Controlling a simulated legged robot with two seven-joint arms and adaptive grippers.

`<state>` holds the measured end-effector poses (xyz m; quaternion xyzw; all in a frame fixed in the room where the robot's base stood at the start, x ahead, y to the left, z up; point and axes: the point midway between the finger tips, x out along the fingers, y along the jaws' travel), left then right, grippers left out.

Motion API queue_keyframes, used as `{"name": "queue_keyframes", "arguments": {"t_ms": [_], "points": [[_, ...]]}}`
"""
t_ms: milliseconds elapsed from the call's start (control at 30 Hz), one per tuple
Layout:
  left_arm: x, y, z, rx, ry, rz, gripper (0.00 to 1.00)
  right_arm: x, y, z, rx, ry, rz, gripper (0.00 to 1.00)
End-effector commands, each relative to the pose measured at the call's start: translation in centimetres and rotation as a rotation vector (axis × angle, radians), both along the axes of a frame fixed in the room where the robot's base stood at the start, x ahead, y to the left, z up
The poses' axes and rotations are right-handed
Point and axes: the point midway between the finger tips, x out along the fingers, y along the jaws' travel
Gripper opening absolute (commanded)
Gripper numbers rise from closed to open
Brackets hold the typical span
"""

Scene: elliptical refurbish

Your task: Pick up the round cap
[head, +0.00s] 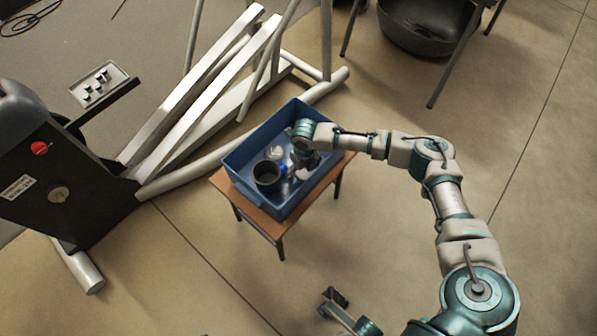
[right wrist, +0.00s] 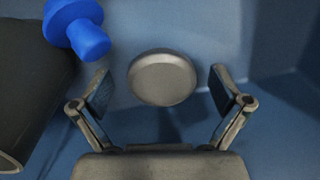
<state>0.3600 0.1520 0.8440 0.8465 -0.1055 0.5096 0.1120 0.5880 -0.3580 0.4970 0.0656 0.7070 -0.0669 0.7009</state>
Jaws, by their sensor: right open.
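The round cap (right wrist: 163,78) is a smooth grey disc on the blue floor of a bin. In the right wrist view it lies between and slightly beyond the fingertips of my right gripper (right wrist: 160,92). The fingers are open on both sides of it, with visible gaps. In the head view my right gripper (head: 303,158) reaches down into the blue bin (head: 240,187), and the cap is too small to make out surely there. My left gripper (head: 335,300) shows in part at the bottom of the head view, away from the bin; its jaws are unclear.
A dark cup (head: 267,173) and a blue knob (right wrist: 80,25) lie left of the cap in the bin. The bin stands on a small wooden table (head: 262,222). An elliptical machine (head: 60,165) stands to the left, its pale rails behind the bin.

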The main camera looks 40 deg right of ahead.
Motion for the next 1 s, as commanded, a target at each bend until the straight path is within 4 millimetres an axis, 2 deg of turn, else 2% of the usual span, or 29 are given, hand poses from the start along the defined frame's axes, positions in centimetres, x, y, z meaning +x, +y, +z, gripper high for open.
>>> {"name": "queue_keyframes", "arguments": {"t_ms": [233,267,400,467,833,1000], "points": [[-0.1,0.1,0.2,-0.002,-0.005,0.000,0.50,0.1,0.0,0.2,-0.001,-0.006,0.000,1.00],[0.1,0.0,0.1,-0.001,-0.002,-0.001,0.50,0.1,0.1,0.2,-0.002,-0.006,0.000,0.95],[0.4,0.0,-0.1,0.001,0.002,0.000,0.50,0.1,0.1,0.2,-0.003,-0.005,0.000,0.60],[0.4,0.0,-0.1,0.001,0.002,0.000,0.50,0.1,0.1,0.2,-0.003,-0.005,0.000,0.46],[0.3,0.0,0.1,0.001,-0.001,0.000,0.50,0.1,0.0,0.3,-0.001,-0.004,0.000,0.46],[0.0,0.0,1.1,-0.002,-0.015,0.000,0.50,0.1,0.0,1.9,-0.001,-0.008,0.000,0.46]]}}
